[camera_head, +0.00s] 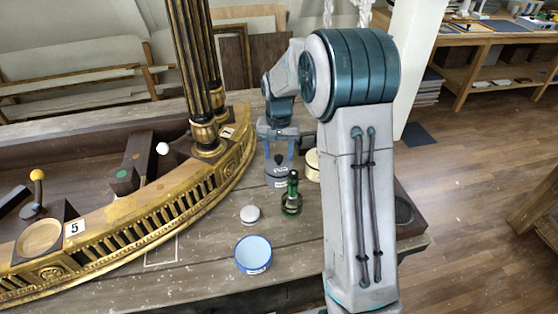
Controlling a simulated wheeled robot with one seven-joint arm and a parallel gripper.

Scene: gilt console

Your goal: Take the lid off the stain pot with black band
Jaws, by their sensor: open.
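A grey-blue stain pot (278,180) with a pale label and what looks like a dark band stands on the bench near the gilt curve. Its top is partly hidden by my gripper, so I cannot clearly make out the lid. My gripper (279,153) is open and points down right over this pot, its fingers at about the height of the pot's top. Whether the fingers touch it, I cannot tell.
A green bottle (291,199) stands close in front of the pot. A cream pot (313,166) stands to its right, partly behind my arm. A small pale round lid (250,214) and a blue round pot (253,255) are nearer. The gilt console (215,182) curves on the left.

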